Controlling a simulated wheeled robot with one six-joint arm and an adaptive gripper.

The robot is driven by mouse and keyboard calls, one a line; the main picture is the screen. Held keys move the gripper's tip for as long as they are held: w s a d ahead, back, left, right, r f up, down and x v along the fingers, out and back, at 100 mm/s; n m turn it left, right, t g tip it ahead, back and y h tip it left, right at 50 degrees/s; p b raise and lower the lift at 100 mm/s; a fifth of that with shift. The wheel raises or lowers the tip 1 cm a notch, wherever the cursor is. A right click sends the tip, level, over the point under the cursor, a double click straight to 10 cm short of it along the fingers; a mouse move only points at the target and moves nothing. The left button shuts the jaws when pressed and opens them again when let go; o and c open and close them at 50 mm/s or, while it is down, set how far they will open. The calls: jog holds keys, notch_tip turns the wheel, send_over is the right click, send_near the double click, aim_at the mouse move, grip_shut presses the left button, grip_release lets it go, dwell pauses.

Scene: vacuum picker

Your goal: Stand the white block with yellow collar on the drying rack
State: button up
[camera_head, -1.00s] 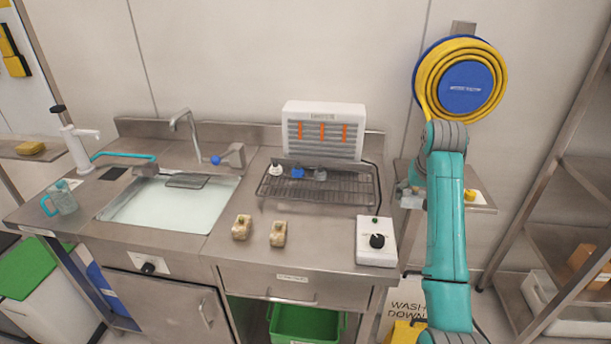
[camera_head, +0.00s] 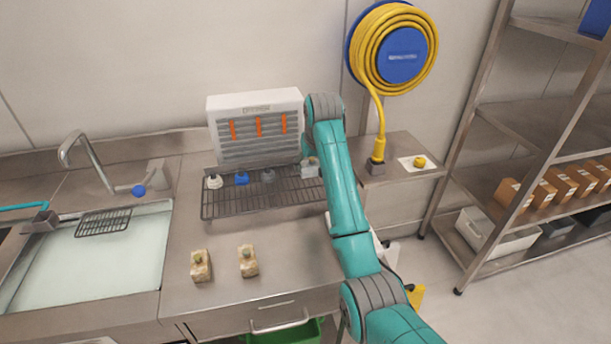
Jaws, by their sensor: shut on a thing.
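The drying rack (camera_head: 225,207) is a dark wire grid on the steel counter, in front of a white louvred unit. A white piece (camera_head: 214,182), a blue piece (camera_head: 241,178) and a grey piece (camera_head: 268,176) stand on it in a row. My gripper (camera_head: 310,168) is at the right end of this row, over the rack, shut on a small pale thing. My arm and gripper hide most of it. I cannot make out a yellow collar or whether it touches the wires. Two mottled beige blocks (camera_head: 200,266) (camera_head: 248,261) stand on the counter in front.
The white louvred unit (camera_head: 257,130) stands close behind the rack. A sink (camera_head: 100,262) is at left. A side shelf (camera_head: 385,176) at right bears a yellow piece (camera_head: 419,161) on a white sheet. A coiled yellow hose (camera_head: 362,45) hangs above.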

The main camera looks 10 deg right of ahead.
aim_at(312, 175)
jog(key=shift+d+f, duration=0.1)
jog(key=shift+f, duration=2.1)
jog(key=shift+f, duration=0.15)
jog(key=o, duration=1.3)
